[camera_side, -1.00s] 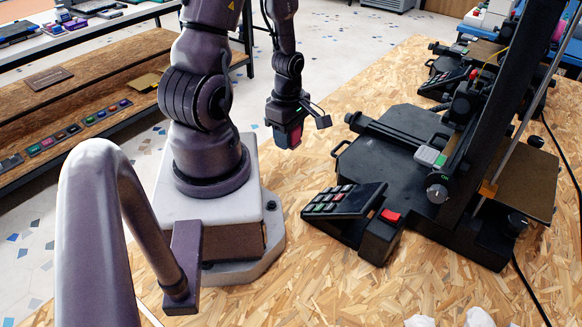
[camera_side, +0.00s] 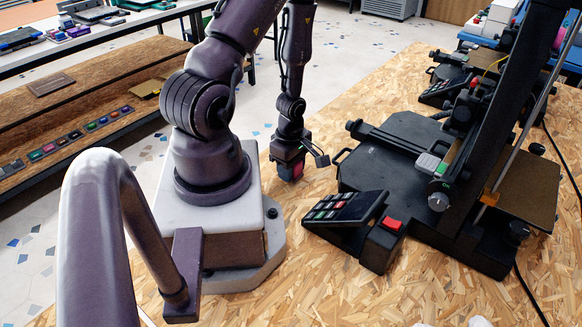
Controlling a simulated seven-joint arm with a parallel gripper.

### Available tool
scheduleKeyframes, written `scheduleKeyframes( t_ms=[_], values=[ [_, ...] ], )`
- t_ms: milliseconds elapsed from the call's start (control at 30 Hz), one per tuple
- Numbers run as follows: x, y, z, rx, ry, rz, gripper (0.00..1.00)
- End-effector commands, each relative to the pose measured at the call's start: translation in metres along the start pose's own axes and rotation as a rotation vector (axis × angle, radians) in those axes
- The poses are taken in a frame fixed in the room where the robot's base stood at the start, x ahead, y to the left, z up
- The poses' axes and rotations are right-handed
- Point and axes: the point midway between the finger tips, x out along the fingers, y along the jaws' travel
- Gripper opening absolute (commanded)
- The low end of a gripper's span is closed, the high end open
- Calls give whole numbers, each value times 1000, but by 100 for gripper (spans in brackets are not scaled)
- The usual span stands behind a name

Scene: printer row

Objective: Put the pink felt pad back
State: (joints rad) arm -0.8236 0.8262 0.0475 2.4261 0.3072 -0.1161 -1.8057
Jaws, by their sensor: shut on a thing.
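My gripper (camera_side: 288,165) hangs low over the wood-chip table (camera_side: 345,290), behind my arm's base and left of the printer. It is shut on a small pink-red thing, which looks like the pink felt pad (camera_side: 297,171). Only part of the pad shows between the dark jaws. I cannot tell whether the pad touches the table. A row of small coloured square pads (camera_side: 90,126) lies along the wooden shelf (camera_side: 90,85) at the left, clear of the gripper.
A black printer (camera_side: 420,160) fills the right of the table. A keypad (camera_side: 345,207) and a red button (camera_side: 393,223) stand at its front left. A second printer (camera_side: 445,90) stands behind. The table's front is mostly clear. A floor gap separates the shelf from the table.

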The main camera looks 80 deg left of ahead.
Motion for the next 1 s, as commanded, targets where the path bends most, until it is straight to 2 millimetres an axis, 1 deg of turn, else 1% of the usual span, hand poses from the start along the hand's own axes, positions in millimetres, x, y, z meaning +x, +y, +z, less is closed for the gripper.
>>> scheduleKeyframes(
  t_ms=[133,167,200,267,533,667,767,1000],
  values=[
    [3,0,0,0,0,-1,12],
    [3,0,0,0,0,-1,40],
    [3,0,0,0,0,0,49],
    [3,0,0,0,0,0,62],
    [2,0,0,0,0,0,63],
    [-4,0,0,-1,0,1,63],
    [-15,1,0,-1,-1,3,63],
    [-55,2,0,-3,0,7,63]
  ],
)
